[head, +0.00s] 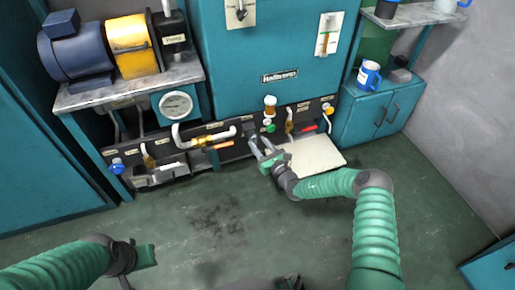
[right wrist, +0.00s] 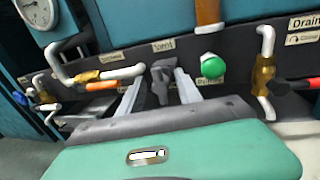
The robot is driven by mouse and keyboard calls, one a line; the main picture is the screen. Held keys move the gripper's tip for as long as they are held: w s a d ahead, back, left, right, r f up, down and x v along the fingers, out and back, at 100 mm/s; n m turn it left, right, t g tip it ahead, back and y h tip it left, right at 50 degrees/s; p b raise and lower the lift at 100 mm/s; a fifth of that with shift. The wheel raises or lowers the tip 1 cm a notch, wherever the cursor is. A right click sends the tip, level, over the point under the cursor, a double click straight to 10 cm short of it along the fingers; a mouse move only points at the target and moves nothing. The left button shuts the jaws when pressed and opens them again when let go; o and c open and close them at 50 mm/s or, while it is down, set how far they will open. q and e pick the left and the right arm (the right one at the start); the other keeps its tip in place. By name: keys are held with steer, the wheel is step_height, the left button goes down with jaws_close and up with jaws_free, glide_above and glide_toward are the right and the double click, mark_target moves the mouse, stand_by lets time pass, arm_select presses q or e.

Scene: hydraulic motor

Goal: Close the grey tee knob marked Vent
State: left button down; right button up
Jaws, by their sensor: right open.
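The grey tee knob (right wrist: 161,80) sits on the dark panel, below the small label reading Vent (right wrist: 162,45) in the right wrist view. My right gripper (right wrist: 160,77) is open, with one pale finger on each side of the knob. I see no clear contact between fingers and knob. In the head view the right gripper (head: 260,144) reaches the low panel at its middle, and the knob there is too small to make out. My left gripper (head: 144,257) is low at the left, away from the panel; its fingers are not clear.
A green round knob (right wrist: 212,67) is close right of the right finger. A white pipe with brass valve and orange handle (right wrist: 102,87) is at left; another brass valve (right wrist: 263,76) is at right. A pale tray (head: 315,157) lies beneath the panel. The floor (head: 210,215) is clear.

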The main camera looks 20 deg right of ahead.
arm_select(q)
steer(key=shift+a+f, duration=0.1)
steer(key=shift+f, duration=0.45)
arm_select(e)
steer(key=shift+x, duration=0.85)
jaws_close()
